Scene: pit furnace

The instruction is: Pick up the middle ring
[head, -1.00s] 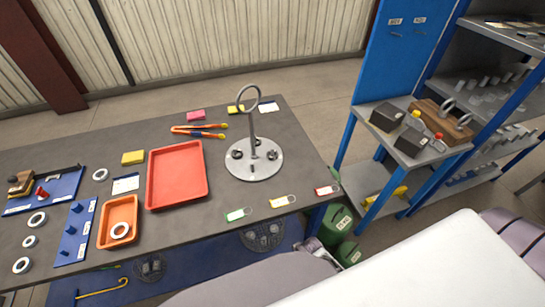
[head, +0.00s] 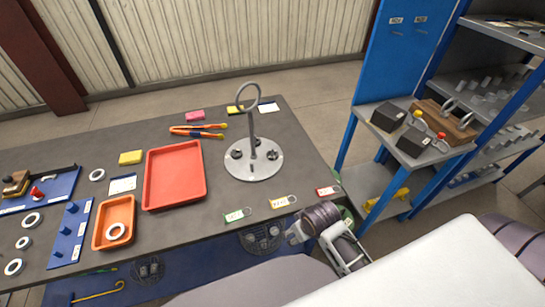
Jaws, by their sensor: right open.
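Three pale rings lie in a column on the grey table at the far left. The middle ring (head: 23,243) is smaller than the far ring (head: 32,220) and the near ring (head: 14,268). It lies flat, apart from both, left of a blue strip with pegs (head: 70,236). My right gripper (head: 297,232) is open at the table's front right edge, near the coloured tags and far right of the rings. It is small and partly turned away in the picture. My left gripper is out of view.
An orange tray (head: 99,240) holding another ring and a red tray (head: 148,196) lie between the rings and my right gripper. A round metal stand (head: 269,168) with an upright loop rises behind the tags. A blue shelf (head: 405,157) stands at right.

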